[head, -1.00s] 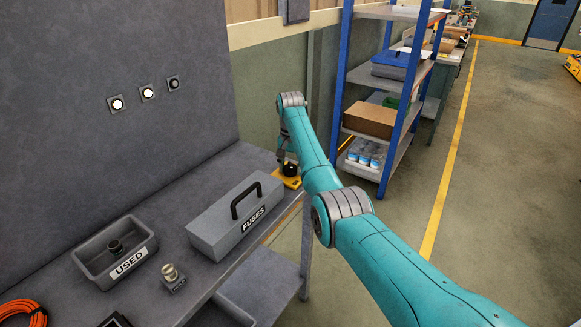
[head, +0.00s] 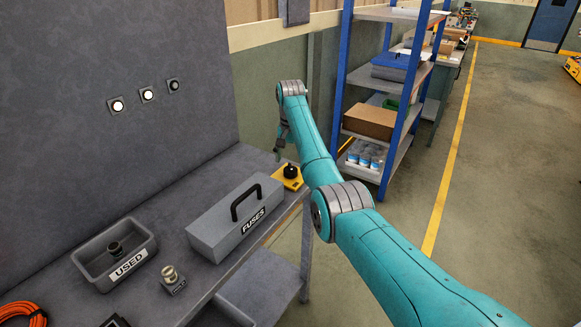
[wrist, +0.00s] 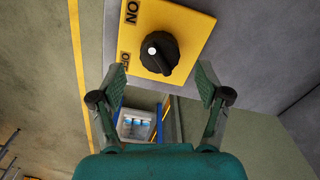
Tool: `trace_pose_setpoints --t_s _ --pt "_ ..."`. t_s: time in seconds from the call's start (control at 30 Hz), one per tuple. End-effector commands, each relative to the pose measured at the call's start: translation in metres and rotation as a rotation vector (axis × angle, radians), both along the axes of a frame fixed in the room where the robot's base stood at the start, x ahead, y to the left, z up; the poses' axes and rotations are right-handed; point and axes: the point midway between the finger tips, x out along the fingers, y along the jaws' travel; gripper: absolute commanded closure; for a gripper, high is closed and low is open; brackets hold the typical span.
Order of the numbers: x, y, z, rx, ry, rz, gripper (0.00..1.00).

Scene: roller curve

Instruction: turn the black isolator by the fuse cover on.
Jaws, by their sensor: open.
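The black isolator is a round knob (wrist: 159,54) on a yellow plate (wrist: 190,25) at the top middle of the wrist view. The plate carries an ON label at its upper left and an OFF label below it. A white mark shows on the knob's left part; I cannot tell its exact setting. In the head view the knob (head: 290,171) sits on its plate at the bench's far end, beside the grey FUSES box (head: 236,217). My gripper (wrist: 161,84) is open and empty, its fingers apart below the knob in the wrist picture. In the head view it (head: 280,143) is above the plate.
A USED tray (head: 84,262) and a small metal fitting (head: 172,279) stand on the near bench. Blue-framed shelves (head: 345,75) stand beyond the bench's far end. Open floor lies right.

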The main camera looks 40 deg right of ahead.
Motion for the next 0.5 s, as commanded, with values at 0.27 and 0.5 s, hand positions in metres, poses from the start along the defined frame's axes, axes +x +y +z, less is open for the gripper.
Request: trace_pose_setpoints --t_s 0.27,0.5 --pt "0.000 0.000 0.055 -0.001 -0.002 0.000 0.24" --pt "0.000 0.000 0.077 0.000 0.000 0.000 0.24"
